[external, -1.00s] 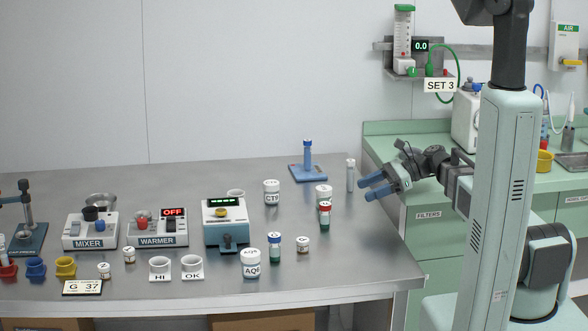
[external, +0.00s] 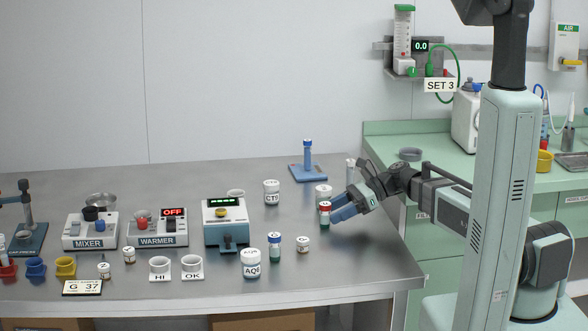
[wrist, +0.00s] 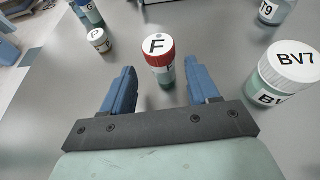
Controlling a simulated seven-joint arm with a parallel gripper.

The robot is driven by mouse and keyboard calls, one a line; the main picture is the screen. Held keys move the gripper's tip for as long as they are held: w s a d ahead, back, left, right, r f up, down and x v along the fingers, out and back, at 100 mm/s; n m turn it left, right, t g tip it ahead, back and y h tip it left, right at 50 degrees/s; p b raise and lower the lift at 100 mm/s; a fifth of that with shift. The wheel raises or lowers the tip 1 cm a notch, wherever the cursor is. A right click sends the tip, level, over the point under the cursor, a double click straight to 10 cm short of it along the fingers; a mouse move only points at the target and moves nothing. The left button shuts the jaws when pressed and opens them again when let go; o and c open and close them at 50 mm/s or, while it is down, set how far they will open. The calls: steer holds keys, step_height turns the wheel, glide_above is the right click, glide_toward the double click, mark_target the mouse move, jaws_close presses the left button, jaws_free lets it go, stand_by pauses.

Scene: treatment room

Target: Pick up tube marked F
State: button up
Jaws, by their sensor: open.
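The tube marked F (wrist: 158,50) has a red rim, a white top with a black F, and a clear body with green contents. It stands upright on the steel table (external: 300,265). In the external view the tube (external: 325,212) is at the tips of my blue fingers. My gripper (wrist: 160,85) is open, with one finger on each side of the tube in the wrist view. The tube appears between or just beyond the fingertips; I cannot tell whether they touch it.
A white-capped jar marked BV7 (wrist: 285,70) stands close to the right finger. A small jar marked P (wrist: 99,40) is to the left. A green-and-blue tube (external: 274,246) and the AQ6 jar (external: 251,263) stand farther left. A blue stand (external: 307,165) is behind.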

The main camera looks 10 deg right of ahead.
mark_target(318, 228)
steer(key=shift+x, duration=2.7)
steer(key=shift+w+r, duration=0.1)
steer(key=shift+w, duration=0.1)
steer(key=c, duration=1)
